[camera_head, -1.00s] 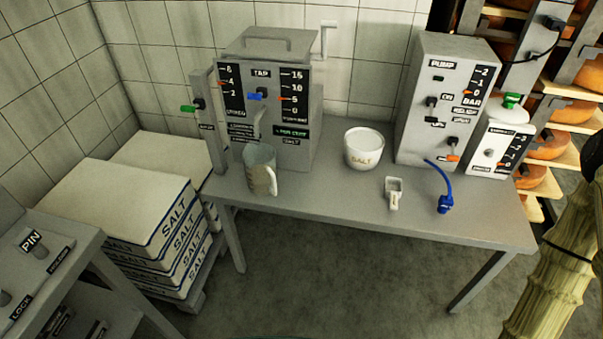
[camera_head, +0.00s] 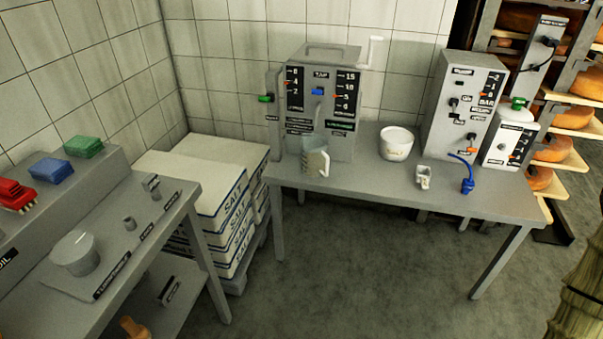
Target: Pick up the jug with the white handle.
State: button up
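The jug (camera_head: 313,161) stands upright on the grey table (camera_head: 370,182), in front of the tap machine and near the table's left front edge. Its body is greyish and see-through, and its pale handle (camera_head: 325,160) is on the right side, turned toward me. The tap's spout hangs just above or behind the jug; I cannot tell which. My gripper is not in view.
The tap machine (camera_head: 322,100), a white salt pot (camera_head: 396,144), a small white scoop (camera_head: 423,176), a blue hose nozzle (camera_head: 467,185) and the pump machine (camera_head: 464,110) are on the table. Salt sacks (camera_head: 225,200) stand left. A side bench (camera_head: 150,240) fills the lower left. Floor in front is clear.

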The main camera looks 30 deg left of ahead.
aim_at(314, 147)
jog(key=u, duration=1.9)
jog(key=i, duration=0.45)
jog(key=z, duration=0.25)
